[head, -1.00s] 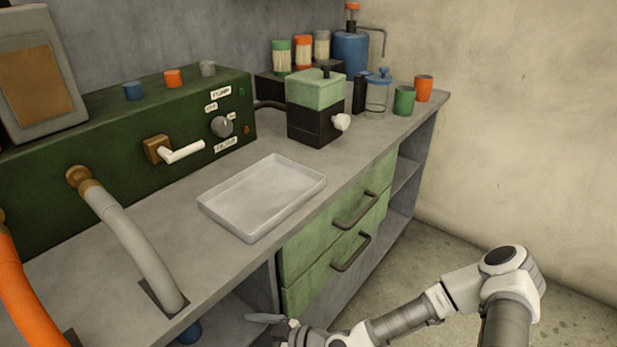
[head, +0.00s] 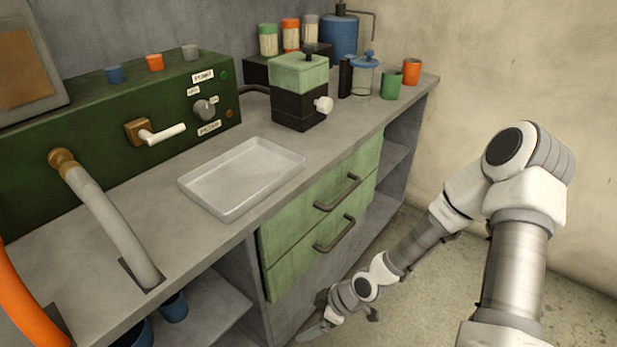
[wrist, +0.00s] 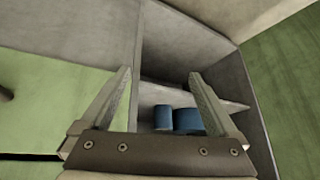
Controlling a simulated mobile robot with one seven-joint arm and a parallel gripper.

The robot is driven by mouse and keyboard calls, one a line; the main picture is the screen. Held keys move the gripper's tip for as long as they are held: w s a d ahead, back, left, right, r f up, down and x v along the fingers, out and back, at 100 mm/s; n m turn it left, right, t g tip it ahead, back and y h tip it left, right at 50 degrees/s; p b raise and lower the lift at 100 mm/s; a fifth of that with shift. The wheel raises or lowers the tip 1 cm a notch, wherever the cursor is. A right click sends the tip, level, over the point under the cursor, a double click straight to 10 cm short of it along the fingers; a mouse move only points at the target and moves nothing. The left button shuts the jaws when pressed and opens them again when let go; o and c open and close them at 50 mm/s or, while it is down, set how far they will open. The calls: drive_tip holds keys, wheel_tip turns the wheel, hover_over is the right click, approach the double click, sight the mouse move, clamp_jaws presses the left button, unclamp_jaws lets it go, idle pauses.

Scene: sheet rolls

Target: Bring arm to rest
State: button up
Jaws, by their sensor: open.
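My gripper (head: 322,322) hangs low in front of the counter in the head view, below the green drawers and apart from them. In the wrist view, my gripper (wrist: 160,95) is open, with nothing between its two fingers. Beyond the fingers are the open shelf and the edge of the green drawer front (wrist: 45,110). In the head view, my gripper is small and partly hidden behind my own wrist.
The counter holds a white tray (head: 240,210), a green and black grinder-like device (head: 300,90) and cups. Two drawer handles (head: 337,192) stick out toward my arm. Blue pots (wrist: 183,119) stand on the lower shelf. Floor to the right is free.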

drive_tip(key=w+d+r+m+t+h, duration=0.1)
drive_tip(key=d+r+m+h, duration=0.3)
drive_tip(key=d+r, duration=0.55)
drive_tip(key=w+d+r+m+t+h, duration=0.1)
drive_tip(key=d+r+m+h, duration=0.4)
drive_tip(key=r, duration=0.7)
drive_tip(key=s+r+m+t+y, duration=0.25)
drive_tip(key=s+r+m, duration=0.35)
drive_tip(key=s+r, duration=0.9)
wheel_tip(320, 180, up, 28)
drive_tip(key=w+p, duration=0.1)
drive_tip(key=p, duration=2.5)
drive_tip(key=shift+w+a, duration=0.25)
drive_tip(key=shift+a, duration=0.15)
drive_tip(key=shift+c, duration=0.2)
